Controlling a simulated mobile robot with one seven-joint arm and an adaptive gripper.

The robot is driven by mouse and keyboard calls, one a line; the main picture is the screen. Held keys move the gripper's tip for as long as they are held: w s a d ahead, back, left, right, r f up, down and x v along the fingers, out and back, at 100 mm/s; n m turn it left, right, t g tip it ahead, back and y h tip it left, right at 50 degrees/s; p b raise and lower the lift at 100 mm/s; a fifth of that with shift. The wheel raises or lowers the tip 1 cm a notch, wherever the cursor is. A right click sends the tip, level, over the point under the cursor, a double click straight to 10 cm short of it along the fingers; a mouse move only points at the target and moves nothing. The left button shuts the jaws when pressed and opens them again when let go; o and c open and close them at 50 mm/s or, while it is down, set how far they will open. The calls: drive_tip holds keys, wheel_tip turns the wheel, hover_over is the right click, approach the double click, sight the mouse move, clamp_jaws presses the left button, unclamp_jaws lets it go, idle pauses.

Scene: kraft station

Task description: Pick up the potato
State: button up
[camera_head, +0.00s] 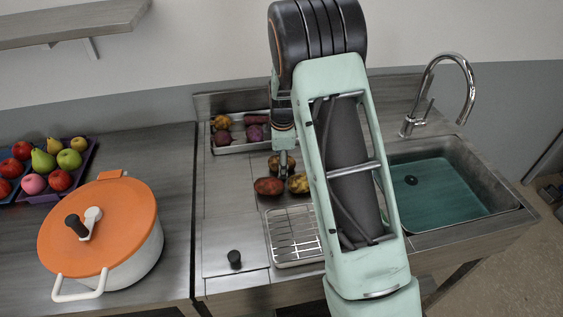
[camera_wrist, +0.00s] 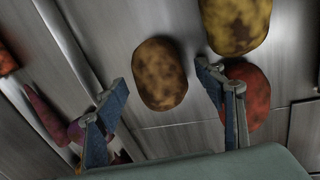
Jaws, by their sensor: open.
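Three potato-like vegetables lie on the steel counter. In the wrist view a brown mottled potato (camera_wrist: 158,73) lies between and just beyond my fingertips, apart from both. A yellow mottled potato (camera_wrist: 235,22) is at the top right, and a reddish one (camera_wrist: 250,92) is partly behind the right finger. In the head view the reddish one (camera_head: 268,186) and the yellow one (camera_head: 299,183) lie in front, with the brown one (camera_head: 274,162) just behind, partly hidden by my gripper. My gripper (camera_wrist: 163,88) is open and empty, pointing down over the group.
A steel tray (camera_head: 236,149) of vegetables stands behind. A wire rack (camera_head: 291,236) lies in front, partly behind my arm. The sink (camera_head: 450,185) with its faucet (camera_head: 463,75) is right. An orange-lidded pot (camera_head: 105,230) and fruit tray (camera_head: 80,178) are left. Counter left of the potatoes is clear.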

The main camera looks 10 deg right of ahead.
drive_tip(key=c, duration=1.2)
drive_tip(key=shift+c, duration=0.5)
